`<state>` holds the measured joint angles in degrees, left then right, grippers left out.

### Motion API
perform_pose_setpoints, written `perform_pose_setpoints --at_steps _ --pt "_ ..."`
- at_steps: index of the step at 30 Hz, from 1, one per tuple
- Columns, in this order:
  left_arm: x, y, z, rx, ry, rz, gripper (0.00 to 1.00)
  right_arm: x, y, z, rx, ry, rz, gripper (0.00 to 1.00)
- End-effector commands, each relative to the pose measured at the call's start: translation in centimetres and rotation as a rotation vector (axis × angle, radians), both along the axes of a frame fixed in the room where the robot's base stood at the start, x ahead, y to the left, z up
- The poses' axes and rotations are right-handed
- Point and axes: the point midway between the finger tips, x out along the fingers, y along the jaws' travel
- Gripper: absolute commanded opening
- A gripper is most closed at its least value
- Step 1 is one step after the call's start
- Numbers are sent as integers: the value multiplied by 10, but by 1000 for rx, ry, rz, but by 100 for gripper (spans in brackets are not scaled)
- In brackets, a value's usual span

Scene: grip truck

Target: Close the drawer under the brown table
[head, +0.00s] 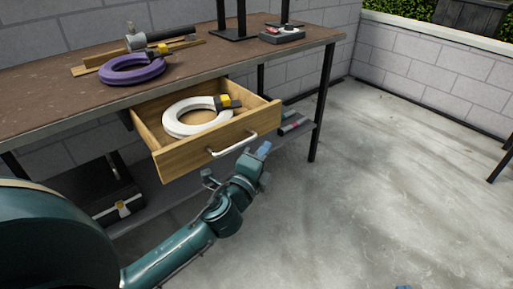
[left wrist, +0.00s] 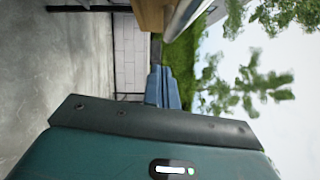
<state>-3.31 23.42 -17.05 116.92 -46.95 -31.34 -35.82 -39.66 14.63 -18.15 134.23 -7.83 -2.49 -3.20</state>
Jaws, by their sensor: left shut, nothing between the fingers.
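The wooden drawer (head: 185,158) under the brown table (head: 60,80) is pulled open, and its front stands out past the table edge. A pale bar handle (head: 233,144) is on its front. A white ring-shaped coil (head: 183,128) with a yellow and black part lies inside. My left gripper (head: 264,149) is shut and empty, just in front of the drawer front, right of the handle; I cannot tell if it touches. In the left wrist view its blue fingers (left wrist: 162,88) are together, with the drawer's wood (left wrist: 150,14) and handle (left wrist: 186,17) above them.
On the tabletop are a purple coil (head: 133,70), a hammer-like tool (head: 160,37) and a dark grey device (head: 282,35). A table leg (head: 323,105) stands at right. The concrete floor to the right is clear. A small blue tip (head: 403,287), perhaps my right gripper, shows at the bottom edge.

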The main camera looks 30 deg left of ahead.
Motion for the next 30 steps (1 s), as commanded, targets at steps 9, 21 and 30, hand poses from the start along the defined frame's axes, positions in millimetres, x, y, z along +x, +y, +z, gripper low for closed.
perform_pose_setpoints --at_steps 9,21,30 --pt "3 20 4 -2 0 -2 0 0 1 1 2 -15 3 0" --pt "4 23 4 -1 0 -1 0 0 1 0 1 -14 4 0" --pt "20 61 5 2 0 2 0 0 1 0 -4 11 2 0"
